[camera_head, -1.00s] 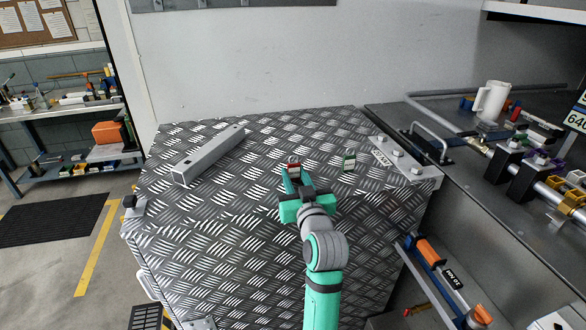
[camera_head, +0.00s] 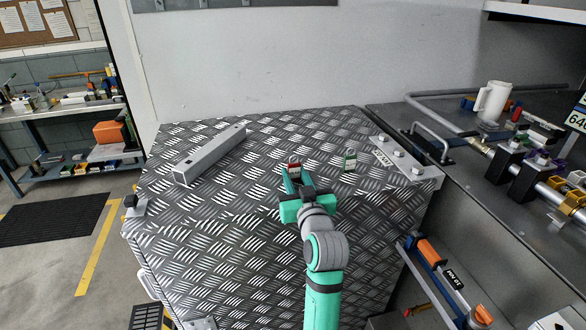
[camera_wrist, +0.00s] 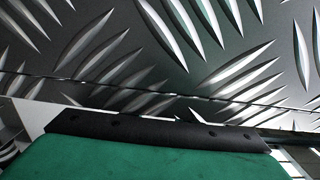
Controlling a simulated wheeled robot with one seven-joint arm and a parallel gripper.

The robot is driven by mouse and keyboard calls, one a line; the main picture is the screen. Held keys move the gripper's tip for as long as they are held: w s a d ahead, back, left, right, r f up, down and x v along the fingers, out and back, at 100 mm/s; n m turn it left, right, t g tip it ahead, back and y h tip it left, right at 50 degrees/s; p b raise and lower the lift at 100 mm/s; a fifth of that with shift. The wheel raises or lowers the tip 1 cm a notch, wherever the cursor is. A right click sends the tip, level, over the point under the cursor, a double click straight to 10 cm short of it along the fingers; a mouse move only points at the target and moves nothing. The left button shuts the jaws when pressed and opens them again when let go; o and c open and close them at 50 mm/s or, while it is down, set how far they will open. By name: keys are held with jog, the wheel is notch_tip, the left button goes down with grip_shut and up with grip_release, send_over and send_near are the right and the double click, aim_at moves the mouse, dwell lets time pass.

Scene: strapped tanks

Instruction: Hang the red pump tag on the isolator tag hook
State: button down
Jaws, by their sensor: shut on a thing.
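The red tag (camera_head: 294,163) has a pale lower part and is at the tip of my gripper (camera_head: 293,172), over the chequer-plate top. My gripper is shut on it, and its fingers hide part of the tag. A second tag, green and white (camera_head: 350,160), stands a little to the right of the gripper on the same plate. The wrist view shows a dark finger edge with green (camera_wrist: 155,130) close above the chequer plate (camera_wrist: 200,60); the tag cannot be made out there. I cannot make out the isolator tag hook.
A grey square channel (camera_head: 208,155) lies on the plate (camera_head: 240,200) at left. A bolted bracket (camera_head: 398,160) and a bar handle (camera_head: 430,140) are at the right edge. The bench at right holds pipework and a white jug (camera_head: 491,101). The plate's middle is mostly clear.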

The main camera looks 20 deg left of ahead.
jog(key=shift+r, duration=0.85)
jog(key=shift+s, duration=0.1)
dwell(0.4)
jog(key=shift+r+v, duration=0.2)
jog(key=shift+v, duration=3.35)
jog(key=shift+d, duration=0.1)
jog(key=shift+s, duration=0.1)
